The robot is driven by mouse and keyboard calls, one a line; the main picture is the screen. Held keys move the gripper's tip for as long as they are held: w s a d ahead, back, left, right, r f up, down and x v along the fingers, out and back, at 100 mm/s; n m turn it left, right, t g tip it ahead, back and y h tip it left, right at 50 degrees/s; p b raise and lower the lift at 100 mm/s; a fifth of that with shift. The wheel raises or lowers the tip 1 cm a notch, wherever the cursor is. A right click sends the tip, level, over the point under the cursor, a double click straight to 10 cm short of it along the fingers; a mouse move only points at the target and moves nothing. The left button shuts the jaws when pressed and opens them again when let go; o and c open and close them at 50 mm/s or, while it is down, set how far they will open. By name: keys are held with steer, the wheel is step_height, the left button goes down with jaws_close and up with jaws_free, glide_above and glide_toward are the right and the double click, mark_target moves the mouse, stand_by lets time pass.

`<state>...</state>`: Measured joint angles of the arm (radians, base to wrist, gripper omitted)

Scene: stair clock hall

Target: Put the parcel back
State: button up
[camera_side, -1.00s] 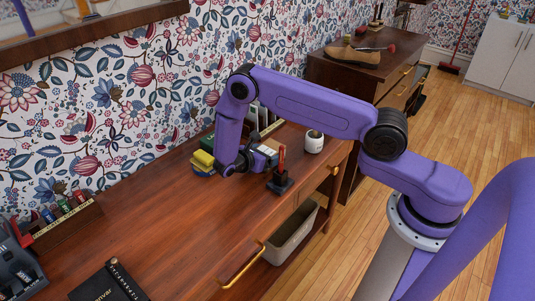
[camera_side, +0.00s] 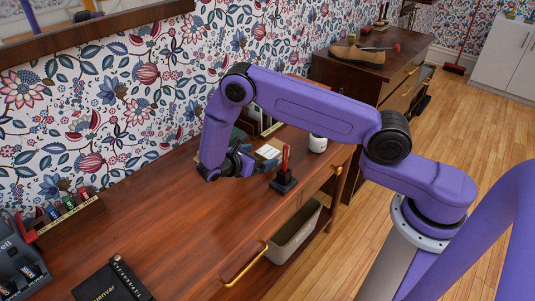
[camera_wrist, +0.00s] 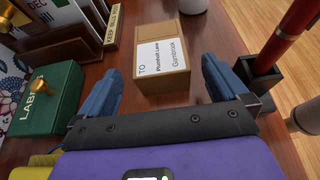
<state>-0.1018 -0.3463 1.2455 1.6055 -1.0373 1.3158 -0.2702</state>
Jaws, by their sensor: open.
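The parcel is a small brown box with a white address label (camera_wrist: 160,55). In the wrist view it stands on the wooden desk just ahead of my gripper (camera_wrist: 161,82). My gripper is open, with one blue finger to the left of the parcel's near end and one to its right. A gap shows on both sides, and nothing is held. In the side view my gripper (camera_side: 244,163) is low over the desk, and the parcel's pale label (camera_side: 268,151) shows just beyond it.
A red pen in a dark holder (camera_side: 284,181) stands close to the right of the gripper. A green label box (camera_wrist: 45,100) and a letter rack (camera_wrist: 112,28) are at the left. A white mug (camera_side: 318,143) stands beyond.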

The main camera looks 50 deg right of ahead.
steer(key=v, duration=0.5)
steer(key=shift+a, duration=0.1)
steer(key=shift+s+a+r, duration=0.1)
steer(key=shift+a+r, duration=0.1)
steer(key=shift+r, duration=0.25)
steer(key=s+a+r+m+y, duration=0.2)
steer(key=s+a+r+y, duration=0.1)
steer(key=s+r, duration=0.3)
steer(key=s+d+r+m+y, duration=0.1)
steer(key=s+r+y, duration=0.4)
steer(key=s, duration=0.8)
steer(key=s+d+r+m+y, duration=0.1)
steer(key=s+r+y, duration=0.4)
steer(key=s, duration=0.7)
step_height(320, 180, up, 2)
steer(key=shift+s+d+r+m+y, duration=0.1)
steer(key=shift+s+d+m+y, duration=0.3)
steer(key=shift+m, duration=0.3)
steer(key=shift+w, duration=0.1)
